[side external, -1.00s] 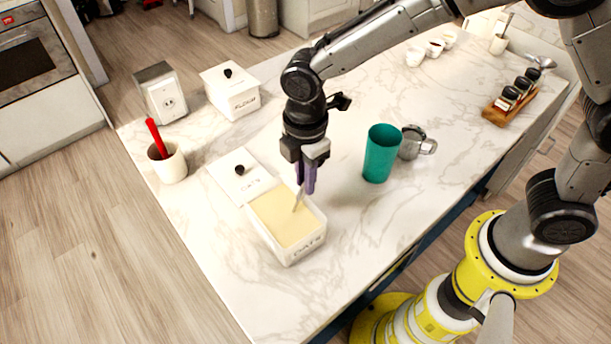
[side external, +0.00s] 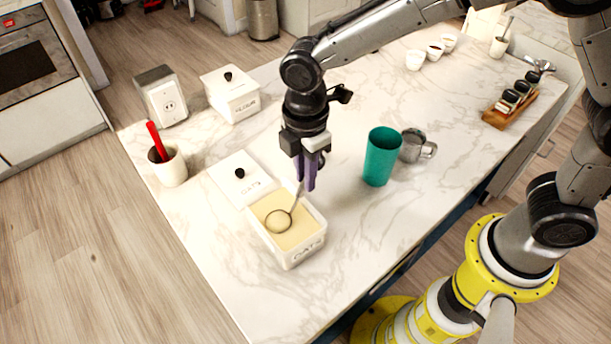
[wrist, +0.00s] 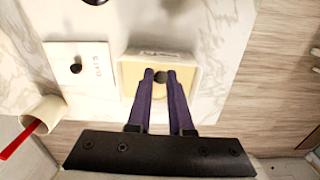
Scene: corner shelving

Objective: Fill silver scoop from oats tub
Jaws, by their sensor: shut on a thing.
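The white oats tub (side external: 302,255) stands open on the counter, filled with pale oats (side external: 294,239). My gripper (side external: 309,183) is above the tub's back edge, its purple fingers shut on the handle of the silver scoop (side external: 296,207). The scoop's round bowl (side external: 278,221) is at the oats' surface inside the tub, and looks filled with pale oats. In the wrist view my fingers (wrist: 163,76) point at the tub (wrist: 190,73), with a dark round end between their tips; the scoop's bowl is hidden there.
The oats lid (side external: 243,176) lies flat beside the tub. A teal cup (side external: 381,157) and a metal cup (side external: 412,147) stand to the right. A crock (side external: 170,172) with a red-handled tool and a flour tub (side external: 233,97) stand left and behind. The counter front is clear.

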